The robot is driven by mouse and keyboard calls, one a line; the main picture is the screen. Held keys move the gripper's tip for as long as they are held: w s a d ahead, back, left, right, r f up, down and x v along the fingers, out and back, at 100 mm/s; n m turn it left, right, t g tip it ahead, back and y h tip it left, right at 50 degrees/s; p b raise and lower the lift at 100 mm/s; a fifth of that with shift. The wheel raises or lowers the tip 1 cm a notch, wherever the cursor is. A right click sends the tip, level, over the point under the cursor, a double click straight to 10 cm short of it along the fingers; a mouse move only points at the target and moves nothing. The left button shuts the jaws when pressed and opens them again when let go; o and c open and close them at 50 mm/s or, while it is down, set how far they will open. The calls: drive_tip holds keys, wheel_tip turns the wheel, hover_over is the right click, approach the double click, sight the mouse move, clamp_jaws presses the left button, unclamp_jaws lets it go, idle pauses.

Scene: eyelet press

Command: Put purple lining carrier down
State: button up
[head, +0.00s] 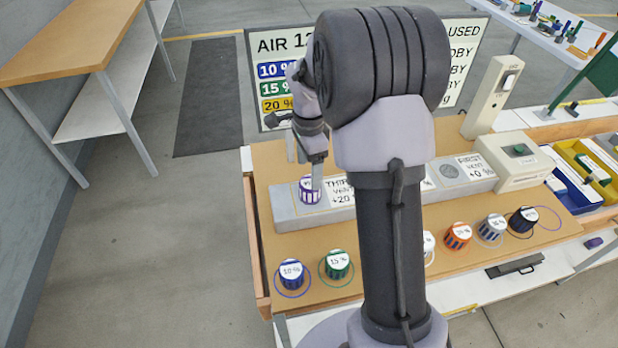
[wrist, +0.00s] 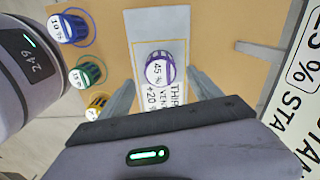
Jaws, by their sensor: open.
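The purple lining carrier (head: 308,193) has a white top and stands upright at the left end of the grey block, beside the label that starts "THIR". The wrist view shows the same purple carrier (wrist: 158,69) marked 45 %, on the block's pale outlined end. My gripper (head: 311,158) is above the carrier, pointing down. In the wrist view my gripper (wrist: 161,80) is open, with one finger to each side of the carrier and gaps visible between them. Part of the grey block (head: 290,213) is hidden by my arm.
Blue (head: 291,274) and green (head: 336,264) carriers stand in rings at the front left. Orange (head: 458,236) and dark (head: 523,220) carriers stand to the right. A press post (head: 492,97) rises at the back. An empty purple ring (head: 548,218) lies at the far right.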

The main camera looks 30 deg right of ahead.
sight(305, 186)
drive_tip(key=s+a+r+n+t, duration=0.1)
drive_tip(key=s+a+r+n, duration=0.3)
drive_tip(key=r, duration=0.4)
drive_tip(key=s+a+r+n+t, duration=0.2)
drive_tip(key=s+a+r, duration=0.25)
drive_tip(key=r, duration=0.35)
drive_tip(key=s+a+n+t+y, duration=0.1)
drive_tip(key=s+a+n, duration=0.3)
drive_tip(key=s, duration=0.3)
drive_tip(key=s+a+r+n+t+y, duration=0.1)
drive_tip(key=s+a+n, duration=0.4)
drive_tip(key=s, duration=0.2)
drive_tip(key=shift+s+r+t+p, duration=0.25)
drive_tip(key=shift+s+t+p, duration=0.1)
drive_tip(key=shift+t+p, duration=0.05)
